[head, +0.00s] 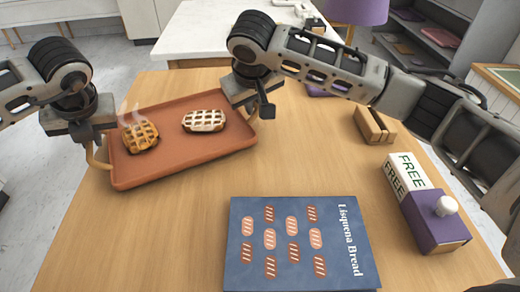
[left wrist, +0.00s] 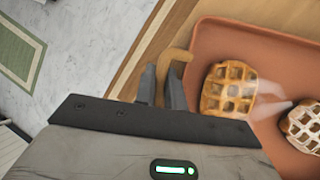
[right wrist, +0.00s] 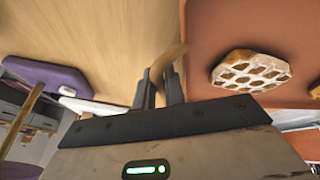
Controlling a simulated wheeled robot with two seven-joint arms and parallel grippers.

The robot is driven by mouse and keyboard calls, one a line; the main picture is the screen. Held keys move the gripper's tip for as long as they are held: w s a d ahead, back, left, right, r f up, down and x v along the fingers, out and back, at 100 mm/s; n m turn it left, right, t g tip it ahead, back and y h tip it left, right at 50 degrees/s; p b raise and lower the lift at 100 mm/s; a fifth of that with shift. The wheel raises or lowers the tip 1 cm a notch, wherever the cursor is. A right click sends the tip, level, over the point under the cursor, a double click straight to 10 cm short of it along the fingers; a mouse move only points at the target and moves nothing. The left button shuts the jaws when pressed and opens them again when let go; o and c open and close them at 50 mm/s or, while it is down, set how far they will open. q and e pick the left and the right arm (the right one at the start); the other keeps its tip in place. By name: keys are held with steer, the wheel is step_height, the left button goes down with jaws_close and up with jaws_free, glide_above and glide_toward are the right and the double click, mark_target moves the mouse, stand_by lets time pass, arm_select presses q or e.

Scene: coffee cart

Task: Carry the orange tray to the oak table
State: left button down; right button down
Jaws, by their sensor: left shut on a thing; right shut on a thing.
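The orange tray (head: 185,162) carries two waffles and is over the wooden table (head: 180,235) in the head view; I cannot tell whether it touches the top. A brown steaming waffle (head: 140,137) lies on its left part and a pale iced waffle (head: 204,121) on its right part. My left gripper (head: 92,150) is shut on the tray's left handle, which shows between the fingers in the left wrist view (left wrist: 174,62). My right gripper (head: 250,103) is shut on the right handle, seen in the right wrist view (right wrist: 168,62).
A blue "Lisquena Bread" book (head: 300,243) lies at the front of the wooden table. A purple box with a "FREE" sign (head: 428,215) and a small wooden holder (head: 374,125) stand at the right. A white-topped table (head: 205,35) and a purple lampshade (head: 355,10) are behind.

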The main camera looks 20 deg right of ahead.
arm_select(q)
steer(key=shift+f+b, duration=0.3)
steer(key=shift+f, duration=0.3)
arm_select(e)
steer(key=shift+f, duration=0.55)
arm_select(q)
steer(key=c, duration=1.5)
jaws_free()
steer(key=shift+r, duration=0.1)
arm_select(e)
steer(key=c, duration=1.5)
jaws_free()
steer(key=shift+r, duration=0.1)
arm_select(q)
steer(key=shift+r, duration=0.1)
arm_select(e)
steer(key=shift+r, duration=0.1)
